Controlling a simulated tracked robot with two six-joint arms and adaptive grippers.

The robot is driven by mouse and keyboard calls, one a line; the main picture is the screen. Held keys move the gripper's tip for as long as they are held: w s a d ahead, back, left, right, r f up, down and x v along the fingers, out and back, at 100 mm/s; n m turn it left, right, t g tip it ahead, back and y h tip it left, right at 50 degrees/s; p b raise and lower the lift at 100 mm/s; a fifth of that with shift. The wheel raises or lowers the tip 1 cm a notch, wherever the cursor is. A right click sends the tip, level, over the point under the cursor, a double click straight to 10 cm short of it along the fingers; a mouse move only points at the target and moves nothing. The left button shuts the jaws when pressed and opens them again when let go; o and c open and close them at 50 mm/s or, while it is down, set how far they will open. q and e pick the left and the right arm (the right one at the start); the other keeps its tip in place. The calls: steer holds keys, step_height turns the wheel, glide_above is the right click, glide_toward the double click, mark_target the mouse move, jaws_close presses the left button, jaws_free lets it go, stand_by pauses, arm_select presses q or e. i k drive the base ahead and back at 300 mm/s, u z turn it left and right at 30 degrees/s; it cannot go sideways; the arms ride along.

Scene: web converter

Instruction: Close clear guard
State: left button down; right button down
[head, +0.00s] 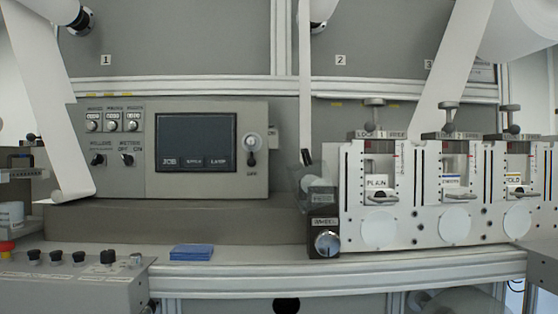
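A small see-through panel (309,178), which looks like the clear guard, stands left of the first plate unit, above a dark box with a knob (326,243). A pale roller (319,194) shows behind or beside it. The panel is faint, and I cannot tell whether it is open or closed. Neither of my grippers is in the head view.
Several white plate units (380,236) with handles and labels stand at the right. A control panel with a dark screen (196,142) is at the back left. A blue pad (191,252) lies on the front ledge. White web strips (305,90) hang from above.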

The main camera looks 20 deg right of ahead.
mark_target(306, 175)
steer(key=z, duration=0.75)
steer(key=i, duration=0.15)
steer(key=u, duration=2.3)
steer(key=k, duration=1.3)
steer(key=z, duration=1.25)
steer(key=i, duration=1)
steer(key=u, duration=0.05)
